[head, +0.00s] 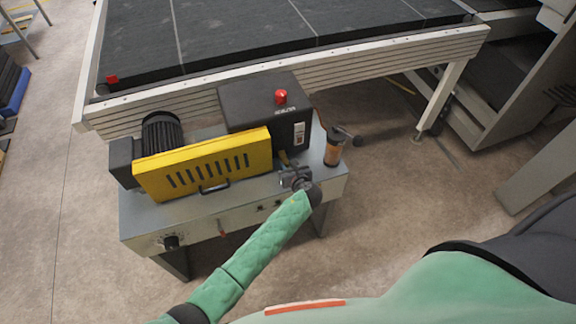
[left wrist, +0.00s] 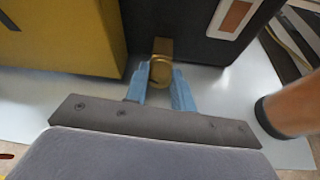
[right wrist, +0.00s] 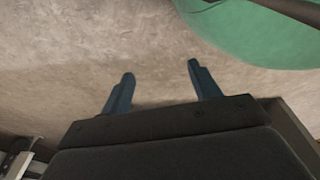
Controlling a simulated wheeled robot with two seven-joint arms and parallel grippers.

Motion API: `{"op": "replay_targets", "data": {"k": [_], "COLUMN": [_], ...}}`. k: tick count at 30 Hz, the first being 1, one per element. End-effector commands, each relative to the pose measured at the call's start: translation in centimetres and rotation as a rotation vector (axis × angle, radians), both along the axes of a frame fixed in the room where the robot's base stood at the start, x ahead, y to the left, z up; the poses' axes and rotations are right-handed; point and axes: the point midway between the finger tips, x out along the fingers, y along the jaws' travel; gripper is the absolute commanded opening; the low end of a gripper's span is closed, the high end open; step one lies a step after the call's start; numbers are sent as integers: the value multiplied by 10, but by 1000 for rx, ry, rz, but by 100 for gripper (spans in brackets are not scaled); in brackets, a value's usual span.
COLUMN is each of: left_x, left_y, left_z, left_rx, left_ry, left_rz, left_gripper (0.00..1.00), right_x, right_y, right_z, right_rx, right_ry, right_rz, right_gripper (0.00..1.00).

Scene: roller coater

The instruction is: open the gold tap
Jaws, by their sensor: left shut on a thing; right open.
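The gold tap (left wrist: 160,68) shows in the left wrist view, in front of the dark box and to the right of the yellow guard. My left gripper (left wrist: 160,92) has its two blue fingers on either side of the tap's round gold part and is shut on it. In the head view my left gripper (head: 294,176) is at the front right of the machine top, and it mostly hides the tap. My right gripper (right wrist: 160,80) shows in the right wrist view, open and empty above the bare floor.
The yellow guard (head: 203,165) and the dark box (head: 262,112) with a red button (head: 281,97) stand close behind my left gripper. An orange-brown cylinder (head: 333,150) stands to its right. A long dark conveyor (head: 250,35) runs behind.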

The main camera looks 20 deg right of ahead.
Motion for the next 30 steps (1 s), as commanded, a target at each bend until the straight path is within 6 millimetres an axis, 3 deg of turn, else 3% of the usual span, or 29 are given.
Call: {"op": "replay_targets", "data": {"k": [5, 14, 30], "left_x": [0, 0, 1], "left_y": [2, 4, 5], "left_z": [-2, -2, 0], "left_rx": [-166, -406, -585], "left_ry": [-6, -15, -22], "left_rz": [1, 1, 0], "left_gripper": [2, 2, 2], "right_x": [3, 42, 53], "right_y": [2, 9, 20], "right_z": [-3, 9, 34], "right_rx": [1, 6, 12], "right_ry": [3, -30, -7], "right_rz": [-1, -1, -8], "right_gripper": [62, 62, 62]}}
